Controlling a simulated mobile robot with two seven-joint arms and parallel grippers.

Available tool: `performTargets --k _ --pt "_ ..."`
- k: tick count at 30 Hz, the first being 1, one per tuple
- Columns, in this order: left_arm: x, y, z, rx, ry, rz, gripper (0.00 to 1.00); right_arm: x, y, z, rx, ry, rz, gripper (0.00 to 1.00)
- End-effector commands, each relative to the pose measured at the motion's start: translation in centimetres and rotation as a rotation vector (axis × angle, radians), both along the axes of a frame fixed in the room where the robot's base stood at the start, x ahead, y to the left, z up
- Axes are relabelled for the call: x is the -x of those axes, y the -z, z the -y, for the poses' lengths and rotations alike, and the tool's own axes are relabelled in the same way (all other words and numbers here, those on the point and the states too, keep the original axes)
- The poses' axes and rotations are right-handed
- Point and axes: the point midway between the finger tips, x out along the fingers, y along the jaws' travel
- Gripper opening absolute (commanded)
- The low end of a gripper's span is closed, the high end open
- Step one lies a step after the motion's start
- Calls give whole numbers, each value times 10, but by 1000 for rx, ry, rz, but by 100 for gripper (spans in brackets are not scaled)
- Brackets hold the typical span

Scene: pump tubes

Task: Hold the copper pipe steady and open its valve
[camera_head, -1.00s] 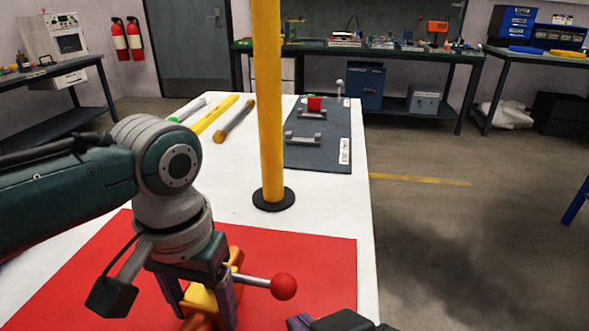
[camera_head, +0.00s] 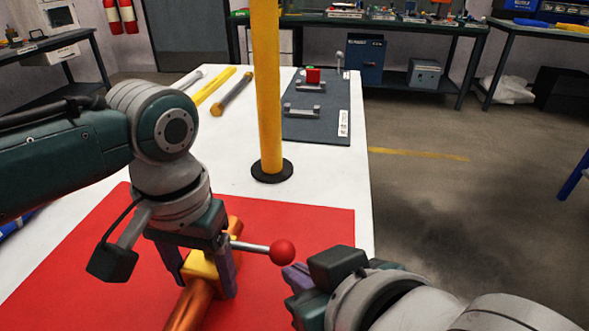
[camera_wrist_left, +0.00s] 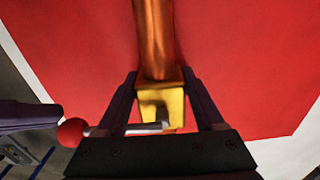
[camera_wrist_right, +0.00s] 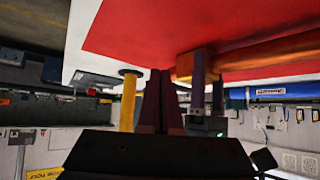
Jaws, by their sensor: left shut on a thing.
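The copper pipe (camera_head: 190,306) lies over the red mat with a brass valve body (camera_head: 202,268). The valve's silver lever (camera_head: 251,247) points right and ends in a red ball knob (camera_head: 283,252). My left gripper (camera_head: 205,280) has its fingers on both sides of the brass body and is shut on it. In the left wrist view the pipe (camera_wrist_left: 156,40) runs away from the valve body and the lever (camera_wrist_left: 125,130) points left. My right gripper (camera_head: 293,277) is shut and empty, its fingertips just below the red knob; I cannot tell whether they touch it.
The red mat (camera_head: 300,222) covers the near part of the white table (camera_head: 225,150). A yellow post (camera_head: 268,100) on a black base stands behind the valve. Loose tubes (camera_head: 212,90) and a dark board (camera_head: 318,130) with brackets lie farther back. Open floor is at the right.

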Motion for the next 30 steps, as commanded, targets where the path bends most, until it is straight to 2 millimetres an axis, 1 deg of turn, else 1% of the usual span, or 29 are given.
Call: performTargets --k 8,13,16,22,30 --pt "0 0 1 3 5 0 0 -9 -1 4 1 -61 6 0" --pt "0 0 2 3 6 0 0 -21 -2 9 4 -151 8 0" --pt "0 0 2 3 6 -1 0 -31 -3 12 1 -196 8 0" --pt "0 0 2 3 6 -1 0 -55 -3 14 -1 -199 7 0" --pt "0 0 1 2 5 0 0 -87 -3 11 -2 -198 6 0"
